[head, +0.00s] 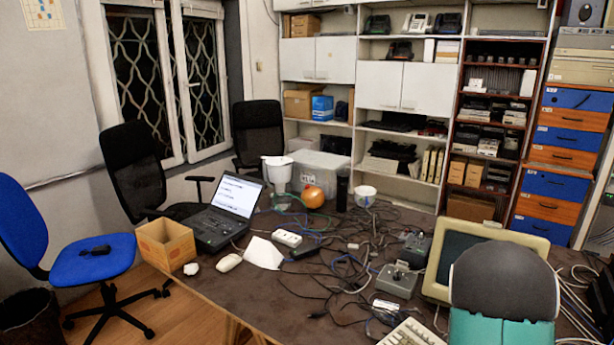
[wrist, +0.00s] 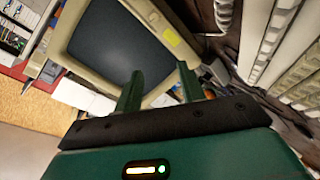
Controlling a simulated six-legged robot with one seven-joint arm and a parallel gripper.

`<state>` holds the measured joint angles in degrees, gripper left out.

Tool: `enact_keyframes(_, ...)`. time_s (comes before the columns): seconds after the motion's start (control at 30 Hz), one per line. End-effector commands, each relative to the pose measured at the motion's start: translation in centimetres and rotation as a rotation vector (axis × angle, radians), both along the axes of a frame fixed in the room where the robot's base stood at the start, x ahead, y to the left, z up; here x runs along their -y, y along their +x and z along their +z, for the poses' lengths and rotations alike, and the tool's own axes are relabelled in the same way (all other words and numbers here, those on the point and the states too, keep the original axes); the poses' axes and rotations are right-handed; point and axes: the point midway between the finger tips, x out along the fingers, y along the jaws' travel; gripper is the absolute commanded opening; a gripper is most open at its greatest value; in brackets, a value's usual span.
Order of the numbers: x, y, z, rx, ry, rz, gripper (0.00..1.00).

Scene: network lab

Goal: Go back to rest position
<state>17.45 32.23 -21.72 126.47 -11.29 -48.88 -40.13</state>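In the wrist view, my gripper (wrist: 159,86) has its two green fingers spread apart with nothing between them. Behind the fingers is a beige monitor (wrist: 118,42) with a dark screen, seen tilted. No finger touches it as far as I can see. In the head view, a grey and teal part of my arm stands at the lower right, in front of the same kind of beige monitor (head: 445,262). The fingers do not show in the head view.
The brown table (head: 215,288) carries tangled cables, a laptop (head: 226,212), an open wooden box (head: 165,244), a grey device (head: 397,281) and a keyboard (head: 410,333). A blue chair (head: 92,260) stands at left. Shelves line the back wall.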

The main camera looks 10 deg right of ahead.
Motion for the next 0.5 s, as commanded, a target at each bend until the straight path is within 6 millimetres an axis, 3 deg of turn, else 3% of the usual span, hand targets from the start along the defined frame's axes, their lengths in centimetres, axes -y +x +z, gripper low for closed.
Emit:
enact_keyframes(0.03, -1.5, 0.5, 1.9, 0.008, 0.050, -0.007, 0.40)
enact_keyframes(0.27, -8.4, 0.5, 7.5, -0.018, 0.298, -0.046, 0.40)
enact_keyframes(0.5, -16.6, -2.2, 12.7, -0.083, 0.530, -0.066, 0.40)
